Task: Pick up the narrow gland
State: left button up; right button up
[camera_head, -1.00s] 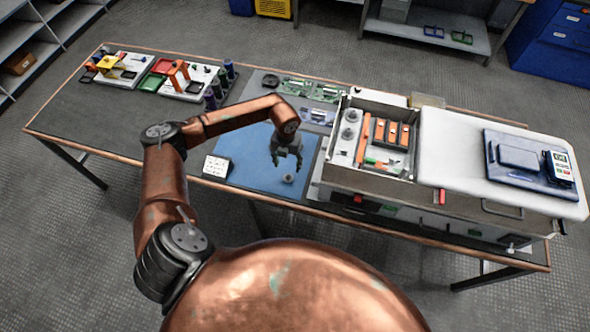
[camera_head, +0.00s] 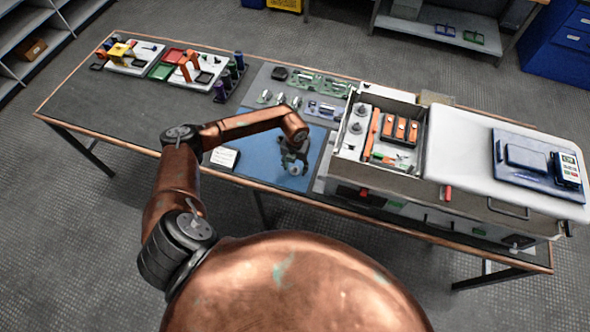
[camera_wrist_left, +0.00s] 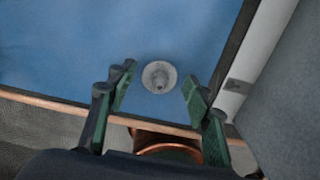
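A small pale grey round gland (camera_head: 294,171) with a raised centre sits on the blue mat (camera_head: 254,165). The left wrist view shows the gland (camera_wrist_left: 159,77) from above, with its collar and centre stub. I take it for the narrow gland; no label shows. My left gripper (camera_head: 291,161) is just above it, pointing down, and partly hides it in the head view. In the left wrist view my left gripper (camera_wrist_left: 158,80) has its fingers spread apart, one on each side of the gland, with blue gaps between. My right gripper is not in view.
An open-topped enclosure (camera_head: 345,178) with grey round parts and orange blocks stands right of the mat; its wall is close to the gripper in the wrist view. A white card (camera_head: 224,158) lies left. Small parts and green boards (camera_head: 318,84) lie behind.

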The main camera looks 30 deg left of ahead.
pick_arm(q)
jog(key=c, duration=0.7)
jog(key=shift+r, duration=0.1)
jog(key=shift+r, duration=0.6)
jog(key=s+d+r, duration=0.1)
jog(key=s+r, duration=0.3)
jog(key=s+d+r, duration=0.2)
jog(key=s+r, duration=0.1)
jog(key=s, duration=0.2)
jog(key=s+d+r, duration=0.1)
jog(key=s+r, duration=0.3)
jog(key=shift+s+d+r, duration=0.2)
jog(key=shift+r, duration=0.1)
